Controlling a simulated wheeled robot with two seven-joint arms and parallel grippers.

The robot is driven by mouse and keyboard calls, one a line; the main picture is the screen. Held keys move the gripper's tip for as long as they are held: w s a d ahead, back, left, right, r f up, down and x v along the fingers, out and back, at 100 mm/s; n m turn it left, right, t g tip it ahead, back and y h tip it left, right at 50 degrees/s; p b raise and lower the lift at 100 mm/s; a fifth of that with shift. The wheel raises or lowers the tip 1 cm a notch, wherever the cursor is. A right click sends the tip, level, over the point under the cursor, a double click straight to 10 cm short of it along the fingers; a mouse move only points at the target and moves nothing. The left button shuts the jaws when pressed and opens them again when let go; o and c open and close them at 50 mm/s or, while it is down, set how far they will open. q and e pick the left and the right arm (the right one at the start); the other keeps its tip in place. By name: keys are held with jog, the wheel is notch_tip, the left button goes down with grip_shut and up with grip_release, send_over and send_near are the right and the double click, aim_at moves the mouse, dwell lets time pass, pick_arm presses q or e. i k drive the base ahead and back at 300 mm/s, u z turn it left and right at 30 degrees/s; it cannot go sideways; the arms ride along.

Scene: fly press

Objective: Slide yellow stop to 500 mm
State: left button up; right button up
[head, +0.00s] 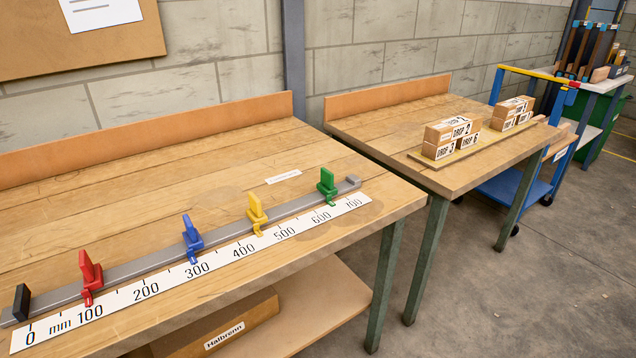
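The yellow stop (257,212) stands upright on a grey metal rail (145,264) on the near workbench. Its foot points down at the white millimetre scale (205,266), between the 400 and 500 marks. The 500 label (285,232) lies to the right of the stop. A blue stop (192,240) stands to its left near 300, and a green stop (327,185) to its right between 600 and 700. A red stop (90,275) stands near 100. Neither of my grippers is in view.
A black end block (22,302) stands at the rail's zero end. The workbench (130,190) is mostly clear behind the rail, with a small label (283,176). A blue trolley (530,185) stands beyond.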

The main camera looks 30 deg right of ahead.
aim_at(256, 213)
jog(key=k, duration=1.3)
jog(key=z, duration=0.55)
jog(key=i, duration=1.5)
jog(key=u, duration=0.65)
